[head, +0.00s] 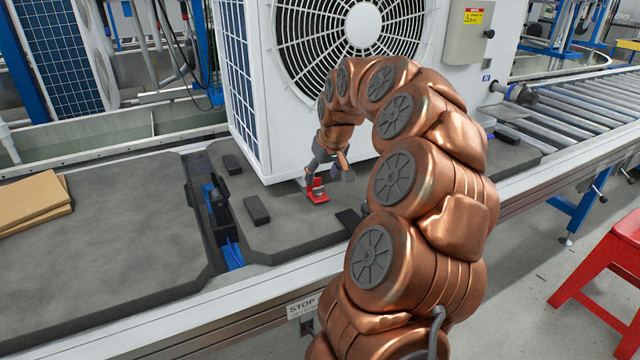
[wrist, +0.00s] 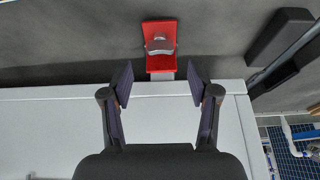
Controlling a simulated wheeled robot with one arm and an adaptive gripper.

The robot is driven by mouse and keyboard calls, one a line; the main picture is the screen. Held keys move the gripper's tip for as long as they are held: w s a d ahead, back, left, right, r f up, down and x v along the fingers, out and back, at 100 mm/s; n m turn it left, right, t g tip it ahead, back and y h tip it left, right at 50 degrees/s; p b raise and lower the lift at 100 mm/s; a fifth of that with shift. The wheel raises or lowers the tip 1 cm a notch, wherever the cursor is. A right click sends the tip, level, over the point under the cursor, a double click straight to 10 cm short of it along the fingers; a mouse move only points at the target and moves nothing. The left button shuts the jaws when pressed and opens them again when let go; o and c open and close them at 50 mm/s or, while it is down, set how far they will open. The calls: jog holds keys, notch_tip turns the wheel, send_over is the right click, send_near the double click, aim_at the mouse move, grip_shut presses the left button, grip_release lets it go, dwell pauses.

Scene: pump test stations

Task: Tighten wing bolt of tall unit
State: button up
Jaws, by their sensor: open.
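The tall unit (head: 275,110) is a white cabinet with a large round fan grille, standing on a dark grey pallet. A red bracket (head: 318,197) sits at its lower front edge, and it also shows in the wrist view (wrist: 152,29). A silver wing bolt (wrist: 160,45) sits on the bracket. My gripper (head: 328,167) is beside the bracket in the head view, partly hidden by my arm. In the wrist view, my gripper (wrist: 160,83) is open and empty. The bolt lies beyond the fingertips, roughly centred between them, and the fingers appear apart from it.
Dark blocks (head: 256,209) lie on the pallet near the unit. A roller conveyor (head: 575,110) runs at the right, and a red stool (head: 610,280) stands on the floor there. Cardboard (head: 35,200) lies on the pallet at left. A control box (head: 468,32) is mounted on the unit.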

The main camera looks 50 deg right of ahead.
jog(key=v, duration=0.7)
jog(key=shift+a, duration=0.1)
dwell(0.4)
jog(key=s+a+r+n+g+y+p, duration=0.1)
jog(key=s+a+r+p, duration=0.1)
jog(key=a+r+p, duration=0.45)
jog(key=s+a+r+n+g+p, duration=0.15)
jog(key=a+p, duration=0.25)
jog(key=a, duration=0.6)
jog(key=s+a+r+n+y+p, duration=0.15)
jog(key=a+r+p, duration=0.3)
jog(key=a, duration=0.45)
jog(key=s+a+r+g+p, duration=0.2)
jog(key=s+a+p, duration=0.3)
jog(key=s+p, duration=0.3)
jog(key=s+a+r+g+p, duration=0.1)
jog(key=s+a+r+p, duration=0.3)
jog(key=s+p, duration=0.5)
jog(key=s+a+h, duration=0.1)
jog(key=s, duration=0.2)
jog(key=shift+s+a+g, duration=0.25)
jog(key=shift+g, duration=0.1)
jog(key=shift+r, duration=0.15)
